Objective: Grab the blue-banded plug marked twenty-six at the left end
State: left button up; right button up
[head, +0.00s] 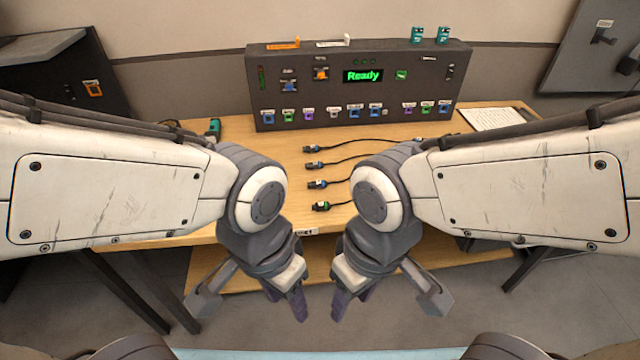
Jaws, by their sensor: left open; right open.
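Several dark cable plugs lie in a column on the wooden table, heads to the left. The third from the back, a plug with a blue band (317,184), lies above a green-banded plug (321,206). Its marking is too small to read. The plug at the back (310,149) and the second one (313,164) have bands I cannot tell clearly. My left gripper (292,303) hangs open in front of the table's edge, below and left of the plugs. My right gripper (348,303) hangs open to its right. Both are empty and apart from the plugs.
A dark control box (361,76) with a green "Ready" display stands at the table's back. A paper sheet (492,117) lies at the right. The plugs' cables run right, partly hidden by my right arm. The table (285,165) is bare left of the plugs.

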aim_at(318, 184)
jog(key=k, duration=1.3)
jog(key=u, duration=0.65)
jog(key=i, duration=0.75)
jog(key=u, duration=0.6)
jog(key=i, duration=0.8)
jog(key=z, duration=0.5)
jog(key=i, duration=0.8)
jog(key=z, duration=1.15)
jog(key=i, duration=0.3)
jog(key=z, duration=0.1)
